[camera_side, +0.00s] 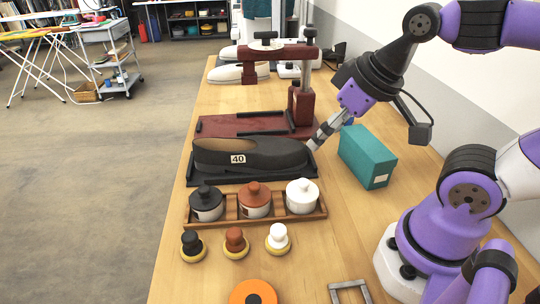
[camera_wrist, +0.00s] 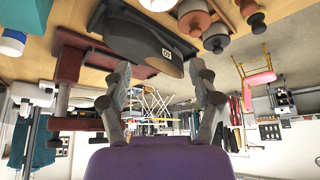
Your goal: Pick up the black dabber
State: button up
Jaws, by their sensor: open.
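The black dabber (camera_side: 192,242) stands upright at the front left of the wooden table, its dark knobbed top on a yellowish round base. A brown dabber (camera_side: 236,240) and a white dabber (camera_side: 278,238) stand to its right in the same row. My gripper (camera_side: 318,140) is well behind and to the right of the black dabber, beside the right end of a dark shoe (camera_side: 270,157) marked 40. In the wrist view my gripper (camera_wrist: 164,80) has its two fingers wide apart with nothing between them.
A wooden tray (camera_side: 322,213) with a black jar (camera_side: 206,203), brown jar (camera_side: 254,200) and white jar (camera_side: 301,196) lies between shoe and dabbers. A teal box (camera_side: 367,156) stands right of the shoe. An orange ring (camera_side: 253,292) lies in front; a dark red stand (camera_side: 300,105) rises behind.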

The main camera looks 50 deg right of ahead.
jog(key=n+y, duration=0.3)
jog(key=n, duration=0.4)
send_near(191, 236)
jog(key=shift+y, duration=0.3)
jog(key=x, duration=0.4)
jog(key=shift+d+f, duration=0.35)
jog(key=shift+x, duration=3.15)
jog(key=shift+w+a+r, duration=0.1)
jog(key=shift+r, duration=0.05)
jog(key=c, duration=1)
